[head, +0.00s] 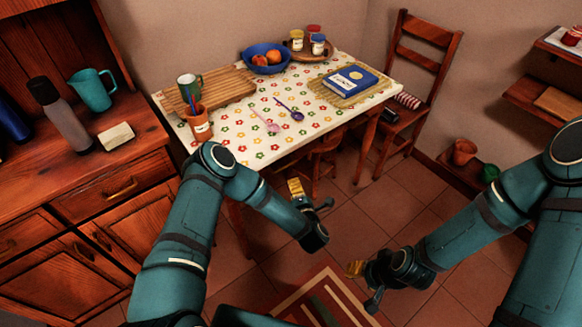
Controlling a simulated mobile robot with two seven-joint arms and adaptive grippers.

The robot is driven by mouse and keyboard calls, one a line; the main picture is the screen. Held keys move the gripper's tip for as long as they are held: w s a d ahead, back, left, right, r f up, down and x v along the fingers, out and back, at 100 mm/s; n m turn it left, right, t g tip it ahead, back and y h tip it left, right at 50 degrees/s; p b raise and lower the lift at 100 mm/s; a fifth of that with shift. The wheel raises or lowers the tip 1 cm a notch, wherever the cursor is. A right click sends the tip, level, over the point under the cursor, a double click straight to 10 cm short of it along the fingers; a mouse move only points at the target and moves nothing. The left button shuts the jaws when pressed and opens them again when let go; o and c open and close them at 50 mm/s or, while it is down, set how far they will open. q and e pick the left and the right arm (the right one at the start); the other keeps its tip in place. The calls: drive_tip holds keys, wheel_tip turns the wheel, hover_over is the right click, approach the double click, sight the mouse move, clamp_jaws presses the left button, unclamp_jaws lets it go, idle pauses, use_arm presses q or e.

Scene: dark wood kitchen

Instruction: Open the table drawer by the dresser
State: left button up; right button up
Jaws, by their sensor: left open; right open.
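The table (330,115) has a white cloth with coloured flowers and stands right of the dresser (75,190). No table drawer or handle can be made out; the table's near side lies below the cloth edge, in shadow and partly behind my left arm. My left gripper (311,198) is open and empty, in front of the table's near side and lower than the tabletop. My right gripper (364,284) is open and empty, lower and further right, over the floor near the rug.
The dresser holds a teal pitcher (93,90) and a grey bottle (62,117). On the table are a cutting board (225,88), a blue bowl (275,69), a pot (198,124) and a book (350,78). A chair (415,75) stands right. Tiled floor between my arms is mostly clear.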

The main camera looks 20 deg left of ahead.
sight(286, 166)
use_arm(q)
drive_tip(key=b+x, duration=0.2)
drive_tip(key=x, duration=1.1)
drive_tip(key=shift+b, duration=0.4)
drive_tip(key=shift+s, duration=0.1)
drive_tip(key=shift+c, duration=0.4)
clamp_jaws()
